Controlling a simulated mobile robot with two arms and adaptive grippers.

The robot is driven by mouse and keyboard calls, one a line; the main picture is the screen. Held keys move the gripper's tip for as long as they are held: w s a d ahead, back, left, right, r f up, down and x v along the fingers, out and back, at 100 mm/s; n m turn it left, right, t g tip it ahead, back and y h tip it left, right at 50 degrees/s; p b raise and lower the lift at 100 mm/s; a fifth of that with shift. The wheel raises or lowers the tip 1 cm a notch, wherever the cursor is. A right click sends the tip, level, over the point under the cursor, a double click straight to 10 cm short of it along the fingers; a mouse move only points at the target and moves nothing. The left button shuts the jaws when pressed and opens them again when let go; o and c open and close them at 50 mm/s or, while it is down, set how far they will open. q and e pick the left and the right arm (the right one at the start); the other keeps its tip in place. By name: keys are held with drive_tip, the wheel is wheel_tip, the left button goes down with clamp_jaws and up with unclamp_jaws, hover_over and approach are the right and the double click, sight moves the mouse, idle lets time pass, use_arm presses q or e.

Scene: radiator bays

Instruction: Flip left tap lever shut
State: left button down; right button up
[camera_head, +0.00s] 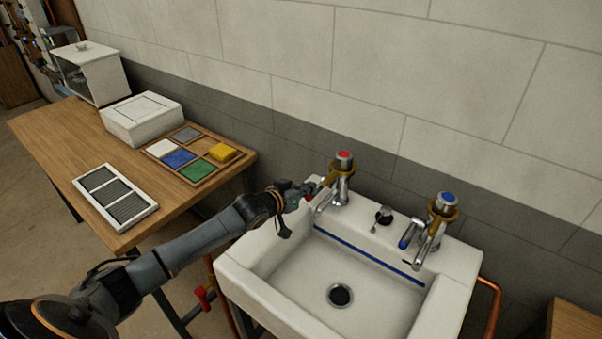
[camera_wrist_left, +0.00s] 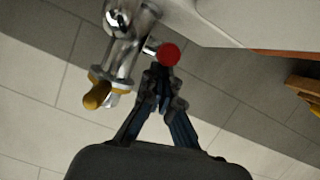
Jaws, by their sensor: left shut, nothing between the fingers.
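The left tap (camera_head: 340,185) is chrome with a red cap and a yellow collar, at the back left of the white sink (camera_head: 262,290). Its lever is a short stem with a red knob (camera_wrist_left: 168,54), sticking out from the tap's side in the left wrist view. In the head view the knob is mostly hidden by my gripper. My left gripper (camera_head: 306,190) is shut and empty beside the tap. In the left wrist view its fingertips (camera_wrist_left: 157,74) are right at the knob; I cannot tell whether they touch. My right gripper is out of view.
The right tap (camera_head: 436,225) has a blue cap and a blue-tipped lever (camera_head: 405,242). A plug (camera_head: 384,215) sits between the taps. A wooden table (camera_head: 60,140) with a tray of coloured blocks (camera_head: 213,173) stands left. The wall (camera_head: 430,90) is close behind the sink.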

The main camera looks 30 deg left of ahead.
use_arm(q)
drive_tip(key=s+a+r+p, duration=0.1)
drive_tip(key=s+a+r, duration=0.1)
drive_tip(key=s+r, duration=0.4)
drive_tip(key=shift+s+a, duration=0.3)
drive_tip(key=shift+s, duration=1.4)
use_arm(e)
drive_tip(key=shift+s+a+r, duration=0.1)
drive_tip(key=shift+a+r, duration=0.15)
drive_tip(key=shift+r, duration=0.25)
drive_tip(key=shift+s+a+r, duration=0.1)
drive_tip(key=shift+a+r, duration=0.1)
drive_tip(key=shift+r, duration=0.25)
use_arm(q)
drive_tip(key=shift+r, duration=0.1)
